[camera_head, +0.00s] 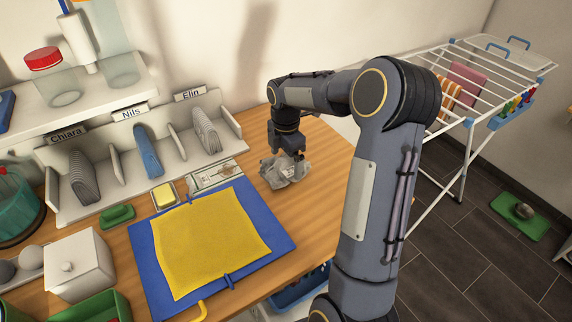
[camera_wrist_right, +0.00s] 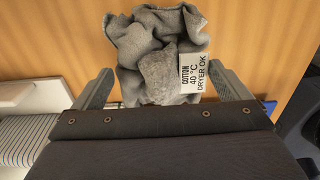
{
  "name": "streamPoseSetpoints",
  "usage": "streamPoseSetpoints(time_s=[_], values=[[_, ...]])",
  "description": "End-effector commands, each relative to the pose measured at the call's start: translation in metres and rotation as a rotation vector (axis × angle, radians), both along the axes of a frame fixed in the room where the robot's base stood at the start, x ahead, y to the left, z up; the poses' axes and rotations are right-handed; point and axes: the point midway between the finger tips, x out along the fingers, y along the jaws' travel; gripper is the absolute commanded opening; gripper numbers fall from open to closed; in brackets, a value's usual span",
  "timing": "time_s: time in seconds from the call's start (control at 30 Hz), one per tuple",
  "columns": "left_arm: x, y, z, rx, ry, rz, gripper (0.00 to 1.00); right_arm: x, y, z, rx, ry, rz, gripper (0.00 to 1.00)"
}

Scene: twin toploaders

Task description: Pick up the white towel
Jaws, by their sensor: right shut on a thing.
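A crumpled grey cloth (camera_head: 284,174) lies on the wooden table below my right gripper (camera_head: 288,154). In the right wrist view the cloth (camera_wrist_right: 160,40) is bunched between the fingers of my right gripper (camera_wrist_right: 161,75), with a fold pinched there. A white label (camera_wrist_right: 192,73) on it reads "COTTON 40 °C DRYER OK". The cloth looks grey, not clearly white; I see no other loose white towel. My left gripper is out of view.
A yellow cloth (camera_head: 210,240) lies flat on a blue board (camera_head: 275,225). A rack with name tags Chiara, Nils and Elin holds folded cloths (camera_head: 205,130) behind. A drying rack (camera_head: 480,75) stands at right. Bare table (camera_head: 330,150) lies right of the grey cloth.

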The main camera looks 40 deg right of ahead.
Motion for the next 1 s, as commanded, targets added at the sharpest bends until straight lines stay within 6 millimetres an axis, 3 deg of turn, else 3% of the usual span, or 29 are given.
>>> streamPoseSetpoints(time_s=[0.3,0.6,1.0], values=[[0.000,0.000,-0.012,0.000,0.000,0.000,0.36,-0.042,0.030,0.063,-0.003,-0.009,0.002,0.69],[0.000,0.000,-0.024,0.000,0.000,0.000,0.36,-0.092,0.064,0.088,-0.001,-0.005,0.002,0.69],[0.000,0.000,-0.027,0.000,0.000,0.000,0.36,-0.115,0.080,0.101,-0.001,-0.001,0.000,0.69]])
